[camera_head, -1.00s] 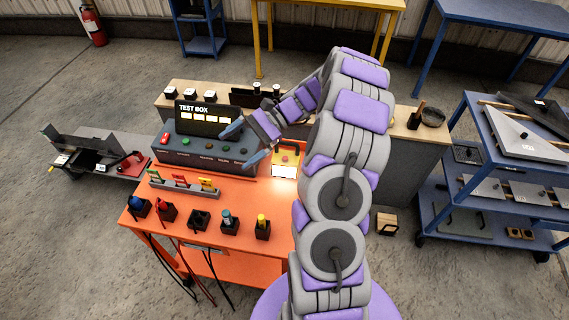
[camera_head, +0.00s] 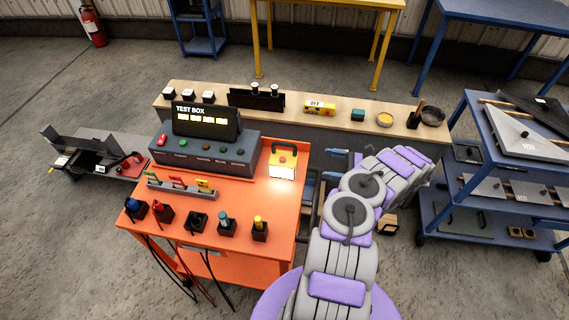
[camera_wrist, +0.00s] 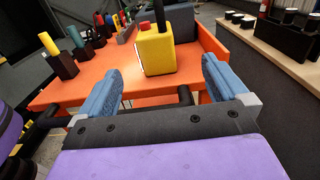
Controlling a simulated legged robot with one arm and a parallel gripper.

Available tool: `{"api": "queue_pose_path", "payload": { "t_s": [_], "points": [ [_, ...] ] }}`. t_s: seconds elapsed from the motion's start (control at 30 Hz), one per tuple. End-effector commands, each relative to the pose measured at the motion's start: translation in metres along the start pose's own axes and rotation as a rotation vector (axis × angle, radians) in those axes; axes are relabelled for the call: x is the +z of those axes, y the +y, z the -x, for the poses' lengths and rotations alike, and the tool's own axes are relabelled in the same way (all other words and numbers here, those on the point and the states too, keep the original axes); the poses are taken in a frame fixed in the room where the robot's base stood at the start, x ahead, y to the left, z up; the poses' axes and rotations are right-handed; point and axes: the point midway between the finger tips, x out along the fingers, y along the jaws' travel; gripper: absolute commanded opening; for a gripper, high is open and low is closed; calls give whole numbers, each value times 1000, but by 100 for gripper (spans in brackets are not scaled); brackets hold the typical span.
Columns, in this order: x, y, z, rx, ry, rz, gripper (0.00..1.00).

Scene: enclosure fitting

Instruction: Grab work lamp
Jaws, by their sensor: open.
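The work lamp (camera_head: 283,163) is a yellow box with a dark handle, a red button on top and a glowing white front. It stands upright on the orange cart (camera_head: 270,196), right of the test box. In the wrist view the yellow lamp (camera_wrist: 155,52) shows ahead, between and beyond my two blue fingers. My gripper (camera_wrist: 160,82) is open and empty, apart from the lamp, at the cart's right edge. In the head view my gripper (camera_head: 312,190) is low beside the cart, partly hidden by my arm.
The test box (camera_head: 205,140) stands left of the lamp. Several coloured connectors in black holders (camera_head: 198,221) line the cart's front. A long bench (camera_head: 345,117) behind holds a yellow item (camera_head: 320,108) and bowls. A blue shelf cart (camera_head: 480,187) stands at the right. A dark cart handle crosses below the lamp in the wrist view.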

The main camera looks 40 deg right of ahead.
Motion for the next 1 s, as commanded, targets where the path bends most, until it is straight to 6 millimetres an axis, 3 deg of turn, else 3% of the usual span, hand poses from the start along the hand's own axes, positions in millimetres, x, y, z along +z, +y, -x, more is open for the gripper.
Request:
{"api": "queue_pose_path", "payload": {
  "t_s": [0.27, 0.73, 1.0],
  "points": [
    [-1, 3, -24, -3, -3, -5, 100],
    [-3, 1, -105, -4, -7, -9, 100],
    [-3, 2, -121, -8, -1, -4, 100]
  ]
}}
